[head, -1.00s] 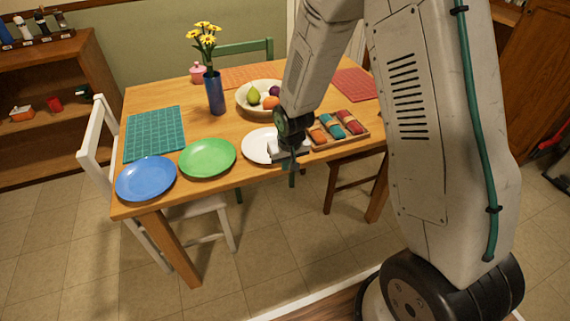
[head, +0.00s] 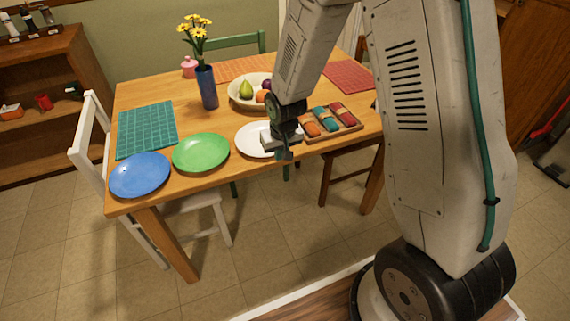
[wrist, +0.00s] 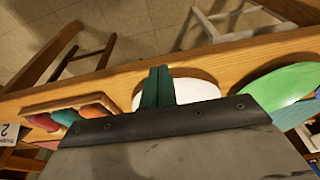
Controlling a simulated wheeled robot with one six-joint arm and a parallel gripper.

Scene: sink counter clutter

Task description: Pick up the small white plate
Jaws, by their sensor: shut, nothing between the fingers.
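The small white plate (head: 254,139) lies on the wooden table near its front edge, between the green plate and the tray of bundles. My gripper (head: 284,153) is over the right part of this plate and hides some of it. In the wrist view the plate (wrist: 196,90) shows behind and beside the teal fingers of my gripper (wrist: 157,72). The fingers are together with nothing between them. I cannot tell whether they touch the plate.
A green plate (head: 201,153) and a blue plate (head: 140,175) lie to the left. A wooden tray (head: 358,127) of rolled bundles is close on the right. Behind are a fruit bowl (head: 236,101) and a blue vase (head: 207,88) of yellow flowers. A chair (head: 86,153) stands left.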

